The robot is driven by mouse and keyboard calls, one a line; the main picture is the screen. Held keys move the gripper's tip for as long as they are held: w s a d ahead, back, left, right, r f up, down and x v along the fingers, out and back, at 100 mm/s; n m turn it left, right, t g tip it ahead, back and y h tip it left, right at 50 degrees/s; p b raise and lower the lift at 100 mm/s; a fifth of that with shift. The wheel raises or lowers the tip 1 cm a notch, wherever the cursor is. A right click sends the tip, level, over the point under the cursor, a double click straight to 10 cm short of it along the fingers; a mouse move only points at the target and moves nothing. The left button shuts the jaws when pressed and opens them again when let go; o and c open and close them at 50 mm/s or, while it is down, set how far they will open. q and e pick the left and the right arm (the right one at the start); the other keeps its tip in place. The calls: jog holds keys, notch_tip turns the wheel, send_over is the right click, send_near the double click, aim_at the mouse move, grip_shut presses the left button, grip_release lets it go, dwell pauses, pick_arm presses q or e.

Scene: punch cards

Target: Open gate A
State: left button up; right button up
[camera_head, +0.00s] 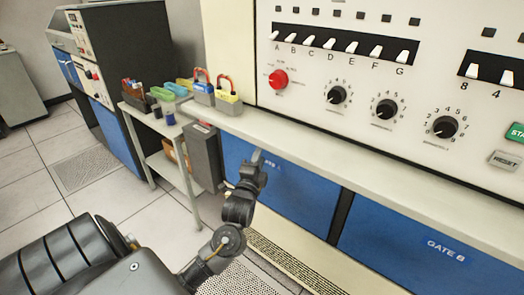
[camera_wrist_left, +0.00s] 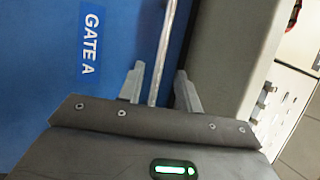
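Gate A is a blue panel (camera_head: 300,190) under the long counter ledge, and it looks shut. Its label, partly covered by my gripper in the head view, reads GATE A (camera_wrist_left: 91,45) in the left wrist view. A thin silver bar (camera_wrist_left: 168,35) runs along the panel near its edge. My left gripper (camera_head: 257,156) is at the upper part of gate A, just below the ledge. In the left wrist view its fingers (camera_wrist_left: 159,88) are apart, one on each side of the bar, with gaps visible. My right gripper is out of view.
The pale ledge (camera_head: 330,150) overhangs the gates. Gate B (camera_head: 420,250) is to the right. The tiled floor (camera_head: 110,205) is clear.

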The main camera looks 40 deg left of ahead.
pick_arm(q)
jog(key=x, duration=0.3)
jog(key=shift+w+a+r, duration=0.1)
jog(key=shift+w+a, duration=0.1)
jog(key=shift+w, duration=0.1)
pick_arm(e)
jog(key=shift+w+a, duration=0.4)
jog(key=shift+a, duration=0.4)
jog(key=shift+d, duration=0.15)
pick_arm(q)
jog(key=shift+c, duration=0.5)
grip_shut()
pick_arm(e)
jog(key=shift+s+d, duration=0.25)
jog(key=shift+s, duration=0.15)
